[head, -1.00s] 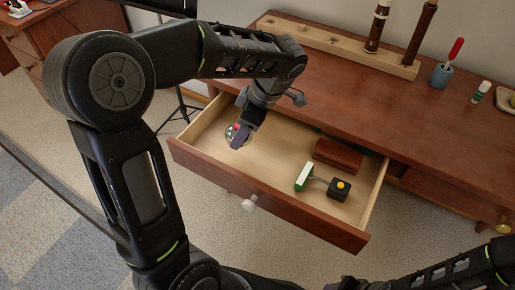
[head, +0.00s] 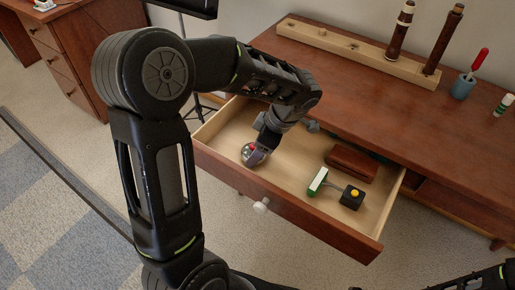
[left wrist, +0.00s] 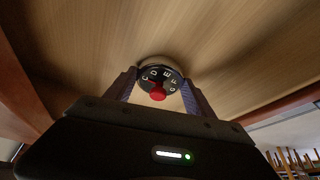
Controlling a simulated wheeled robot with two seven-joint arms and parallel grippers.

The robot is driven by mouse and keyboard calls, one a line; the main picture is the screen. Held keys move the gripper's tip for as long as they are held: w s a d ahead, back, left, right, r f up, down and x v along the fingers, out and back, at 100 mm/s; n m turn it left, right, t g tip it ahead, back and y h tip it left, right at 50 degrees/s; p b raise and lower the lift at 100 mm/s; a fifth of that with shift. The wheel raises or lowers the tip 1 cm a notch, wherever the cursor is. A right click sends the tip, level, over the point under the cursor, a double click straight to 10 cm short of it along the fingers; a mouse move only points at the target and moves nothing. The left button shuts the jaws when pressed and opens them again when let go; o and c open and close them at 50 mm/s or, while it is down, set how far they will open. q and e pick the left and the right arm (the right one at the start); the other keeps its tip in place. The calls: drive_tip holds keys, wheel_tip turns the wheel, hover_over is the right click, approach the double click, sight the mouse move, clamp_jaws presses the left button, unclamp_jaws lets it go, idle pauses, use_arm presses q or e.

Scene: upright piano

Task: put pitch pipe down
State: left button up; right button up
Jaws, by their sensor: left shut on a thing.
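The pitch pipe (head: 248,151) is a round, shiny disc with a red knob. In the left wrist view the pitch pipe (left wrist: 164,74) shows a black face with white note letters and the red knob. My left gripper (head: 257,155) is shut on it, one finger on each side. It holds the pitch pipe inside the left part of the open wooden drawer (head: 285,205), close to the drawer floor. I cannot tell whether the pitch pipe touches the floor. My right gripper is not in view; only part of the right arm shows at the bottom right.
In the drawer's right half lie a brown case (head: 351,162), a green-and-white object (head: 318,181) and a black block with a yellow button (head: 352,196). The drawer floor between them and my gripper is clear.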

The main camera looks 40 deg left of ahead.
use_arm(q)
drive_tip(key=shift+f, duration=0.2)
drive_tip(key=o, duration=1.4)
drive_tip(key=shift+r, duration=0.15)
drive_tip(key=shift+r, duration=0.1)
drive_tip(key=shift+r, duration=0.15)
drive_tip(key=p+v, duration=0.2)
drive_tip(key=v, duration=0.9)
drive_tip(key=shift+r, duration=0.35)
drive_tip(key=shift+d, duration=0.15)
